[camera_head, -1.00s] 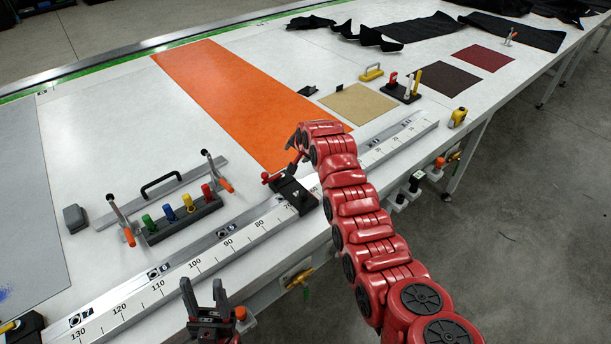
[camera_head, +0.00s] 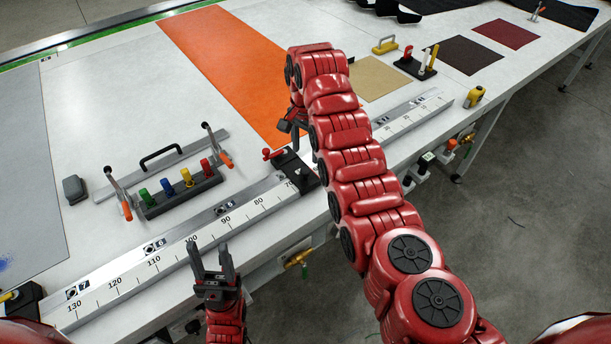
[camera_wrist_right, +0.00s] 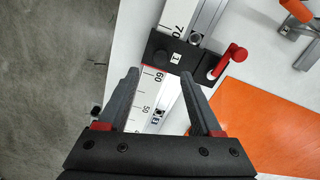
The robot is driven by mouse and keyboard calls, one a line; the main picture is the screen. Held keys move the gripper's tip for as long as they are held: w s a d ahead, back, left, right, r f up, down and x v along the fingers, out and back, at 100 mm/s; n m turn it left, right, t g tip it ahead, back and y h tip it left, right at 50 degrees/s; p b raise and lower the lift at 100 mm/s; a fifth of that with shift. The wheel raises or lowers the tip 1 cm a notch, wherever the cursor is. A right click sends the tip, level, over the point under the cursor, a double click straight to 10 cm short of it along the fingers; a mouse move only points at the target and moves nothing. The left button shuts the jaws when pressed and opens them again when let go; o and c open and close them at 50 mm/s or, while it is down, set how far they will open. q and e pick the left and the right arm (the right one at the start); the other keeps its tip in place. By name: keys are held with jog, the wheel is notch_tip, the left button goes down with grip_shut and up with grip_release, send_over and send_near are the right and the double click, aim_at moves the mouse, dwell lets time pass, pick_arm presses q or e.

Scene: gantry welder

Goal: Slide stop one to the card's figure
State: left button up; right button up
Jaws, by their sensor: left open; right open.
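Stop one is a black block (camera_head: 296,169) with a red lever, sitting on the white-scaled rail (camera_head: 182,254) just right of the 70 mark. In the right wrist view the block (camera_wrist_right: 167,52) shows its "1" label, with the red lever at its right. My right gripper (camera_wrist_right: 160,76) is open and empty over the scale near 60, its fingertips close to the block's near edge; I cannot tell if they touch. In the head view my right arm partly hides it. My left gripper (camera_head: 213,258) is open and empty, in front of the rail near 100. I cannot make out a card with a figure.
A rack with coloured knobs (camera_head: 180,192) and orange-tipped clamps (camera_head: 120,195) stands behind the rail. A black end block (camera_head: 24,303) is at the rail's left end. An orange sheet (camera_head: 225,65) lies behind the stop. The rail between 80 and 120 is clear.

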aim_at(305, 170)
notch_tip(305, 170, down, 2)
jog(key=shift+s+f+p, duration=0.1)
jog(key=shift+p, duration=1)
notch_tip(305, 170, down, 5)
jog(key=shift+r+p, duration=0.2)
jog(key=shift+p, duration=0.45)
jog(key=shift+f, duration=1)
jog(key=shift+c, duration=0.2)
grip_shut()
